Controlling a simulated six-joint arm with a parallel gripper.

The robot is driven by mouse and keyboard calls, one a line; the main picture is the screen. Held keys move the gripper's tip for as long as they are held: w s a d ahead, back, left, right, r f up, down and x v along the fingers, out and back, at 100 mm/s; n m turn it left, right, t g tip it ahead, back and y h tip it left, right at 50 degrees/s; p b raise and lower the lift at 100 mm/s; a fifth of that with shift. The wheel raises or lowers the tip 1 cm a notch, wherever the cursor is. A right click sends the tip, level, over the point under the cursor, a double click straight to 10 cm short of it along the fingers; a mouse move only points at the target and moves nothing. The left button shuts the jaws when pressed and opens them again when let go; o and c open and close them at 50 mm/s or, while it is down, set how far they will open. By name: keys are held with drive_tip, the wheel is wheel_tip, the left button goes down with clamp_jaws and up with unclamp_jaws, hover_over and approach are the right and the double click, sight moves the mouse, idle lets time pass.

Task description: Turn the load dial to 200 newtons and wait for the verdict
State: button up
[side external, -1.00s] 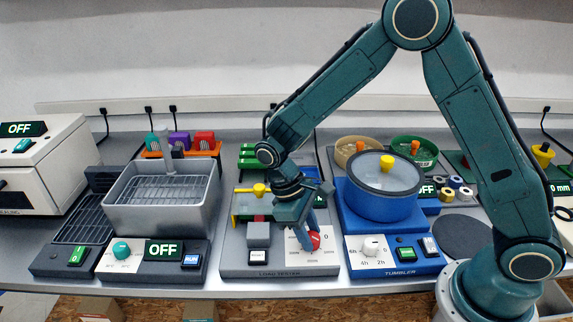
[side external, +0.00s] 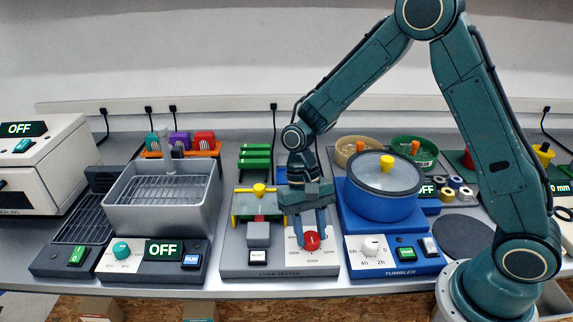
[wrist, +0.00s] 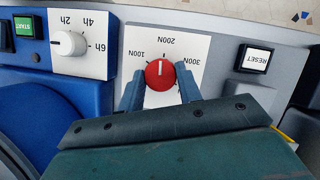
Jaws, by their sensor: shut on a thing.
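The red load dial (side external: 312,241) sits on the white scale plate of the grey load tester (side external: 235,262). In the wrist view the dial (wrist: 160,74) has a white pointer line aimed at the 200N mark, between 100N and 300N. My gripper (side external: 312,236) reaches down over the front panel, shut on the dial. In the wrist view the fingers of my gripper (wrist: 161,85) flank the dial on both sides. The tester's display is mostly hidden behind my gripper, so no verdict can be read.
The RESET button (side external: 258,256) is left of the dial. The blue tumbler (side external: 380,205) with its white knob (side external: 373,246) stands close on the right. A grey basket unit (side external: 160,205) stands on the left.

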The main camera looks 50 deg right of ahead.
drive_tip(key=shift+m, duration=0.5)
drive_tip(key=o, duration=1)
drive_tip(key=shift+r, duration=0.1)
drive_tip(key=v, duration=1.3)
drive_tip(key=shift+d+r, duration=0.3)
drive_tip(key=shift+d, duration=0.05)
